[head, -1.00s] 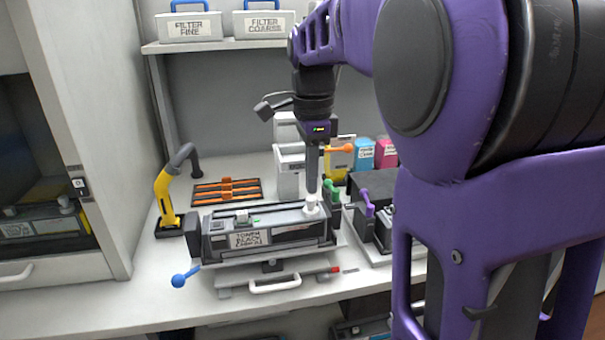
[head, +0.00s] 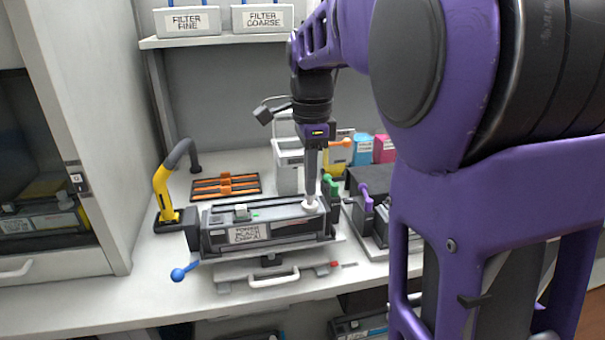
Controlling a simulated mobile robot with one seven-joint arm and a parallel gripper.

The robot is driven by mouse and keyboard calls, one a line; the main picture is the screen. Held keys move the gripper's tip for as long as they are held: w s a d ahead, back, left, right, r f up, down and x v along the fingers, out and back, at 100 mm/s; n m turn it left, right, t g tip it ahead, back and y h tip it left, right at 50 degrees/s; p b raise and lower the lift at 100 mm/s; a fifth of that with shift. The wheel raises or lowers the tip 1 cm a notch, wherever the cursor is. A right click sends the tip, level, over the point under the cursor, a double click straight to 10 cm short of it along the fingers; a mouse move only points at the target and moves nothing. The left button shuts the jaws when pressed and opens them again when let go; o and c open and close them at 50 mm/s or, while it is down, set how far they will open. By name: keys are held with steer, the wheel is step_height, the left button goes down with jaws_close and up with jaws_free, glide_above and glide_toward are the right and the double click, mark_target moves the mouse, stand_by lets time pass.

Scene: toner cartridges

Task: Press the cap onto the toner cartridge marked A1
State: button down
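The toner cartridge (head: 285,230) is a long dark box with a white label reading "TONER BLACK", with a last line too blurred to read surely. It lies level in a holder on the white bench. A small white cap (head: 312,205) sits at the right end of its top. My gripper (head: 312,198) points straight down, with its narrow end at the cap. The fingers look close together, and the cap hides their tips. I cannot tell whether they grip the cap or only touch it from above.
A yellow-and-grey curved arm (head: 163,185) stands left of the cartridge. A blue-knobbed lever (head: 178,274) and white handle (head: 273,278) are in front. A green lever (head: 330,187) and purple lever (head: 366,197) stand to the right. An orange-barred rack (head: 225,187) lies behind.

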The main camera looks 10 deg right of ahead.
step_height(320, 180, up, 7)
steer(key=p, duration=0.7)
stand_by(0.4)
